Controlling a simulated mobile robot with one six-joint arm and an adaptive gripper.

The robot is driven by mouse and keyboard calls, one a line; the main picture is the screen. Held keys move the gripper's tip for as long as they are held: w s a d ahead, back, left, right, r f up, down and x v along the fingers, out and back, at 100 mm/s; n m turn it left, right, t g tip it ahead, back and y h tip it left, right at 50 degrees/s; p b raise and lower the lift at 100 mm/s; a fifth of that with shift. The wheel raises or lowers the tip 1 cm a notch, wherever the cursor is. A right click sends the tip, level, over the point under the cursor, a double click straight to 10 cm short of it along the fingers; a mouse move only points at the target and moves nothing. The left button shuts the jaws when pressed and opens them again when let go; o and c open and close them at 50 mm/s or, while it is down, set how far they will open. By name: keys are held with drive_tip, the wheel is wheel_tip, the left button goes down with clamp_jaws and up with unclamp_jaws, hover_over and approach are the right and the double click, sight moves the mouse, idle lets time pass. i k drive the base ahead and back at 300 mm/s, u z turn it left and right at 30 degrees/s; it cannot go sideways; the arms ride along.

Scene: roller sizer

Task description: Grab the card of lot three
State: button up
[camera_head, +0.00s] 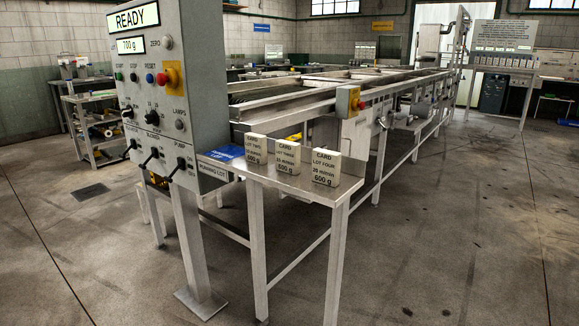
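The card of lot three (287,157) is a pale upright block with dark print reading "CARD LOT THREE 500 g". It stands in the middle of a row of three on a small metal side table (338,189). To its left stands the lot two card (256,149), whose print is hard to read. To its right, nearer the table's right end, stands the lot four card (326,167), marked 600 g. The cards stand apart with small gaps. My gripper is not in view.
A grey control panel (165,90) with "READY" and "700 g" displays stands left of the table. A blue plate (222,154) lies at the table's left end. The long roller machine (345,85) runs behind. The floor (440,240) at front right is clear.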

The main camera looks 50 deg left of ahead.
sight(288, 153)
drive_tip(key=k, duration=1.9)
drive_tip(key=u, duration=1.65)
drive_tip(key=i, duration=1)
drive_tip(key=z, duration=0.15)
